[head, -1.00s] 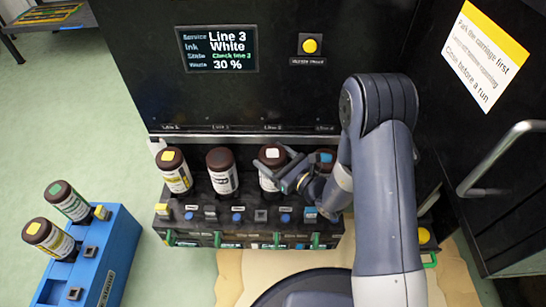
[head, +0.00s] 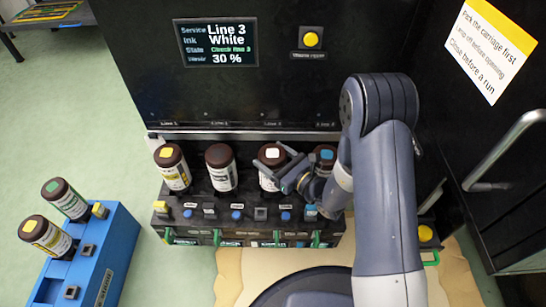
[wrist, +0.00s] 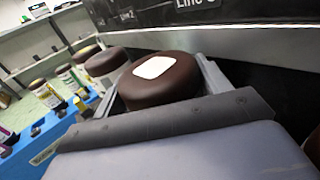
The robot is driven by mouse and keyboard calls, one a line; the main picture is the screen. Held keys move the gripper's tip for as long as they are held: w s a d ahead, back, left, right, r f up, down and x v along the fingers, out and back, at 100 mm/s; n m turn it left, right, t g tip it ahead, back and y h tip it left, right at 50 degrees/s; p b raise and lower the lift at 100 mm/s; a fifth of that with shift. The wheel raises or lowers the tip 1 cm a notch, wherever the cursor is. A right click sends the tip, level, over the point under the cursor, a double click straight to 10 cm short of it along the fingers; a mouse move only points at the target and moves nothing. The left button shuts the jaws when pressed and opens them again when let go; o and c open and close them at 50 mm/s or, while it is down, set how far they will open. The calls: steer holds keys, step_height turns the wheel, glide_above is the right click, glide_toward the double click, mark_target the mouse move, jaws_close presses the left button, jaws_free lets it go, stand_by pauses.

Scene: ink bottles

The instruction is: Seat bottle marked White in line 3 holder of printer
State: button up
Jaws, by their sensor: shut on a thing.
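The bottle marked White (head: 268,182) has a dark brown cap with a white patch. It stands upright in the third position from the left on the printer's holder row (head: 205,213), its cap about level with its neighbours'. My gripper (head: 283,170) comes from the right and is shut on this bottle near its cap. In the wrist view, the brown cap (wrist: 185,84) sits between the two fingers of my gripper (wrist: 160,88). The bottle's base is hidden, so I cannot tell how deep it sits.
A yellow-patched bottle (head: 174,175), a plain-capped bottle (head: 222,175) and a blue-patched bottle (head: 325,155) stand in the neighbouring positions. The screen (head: 215,43) reads Line 3, White, Check line 3. A blue rack (head: 122,245) with two bottles stands at left. A door handle (head: 500,150) is at right.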

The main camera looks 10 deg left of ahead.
steer(key=shift+r, duration=0.1)
steer(key=o, duration=1.8)
step_height(320, 180, up, 10)
steer(key=p, duration=0.5)
steer(key=shift+f+b, duration=1.95)
steer(key=shift+f, duration=2.6)
steer(key=shift+f, duration=0.15)
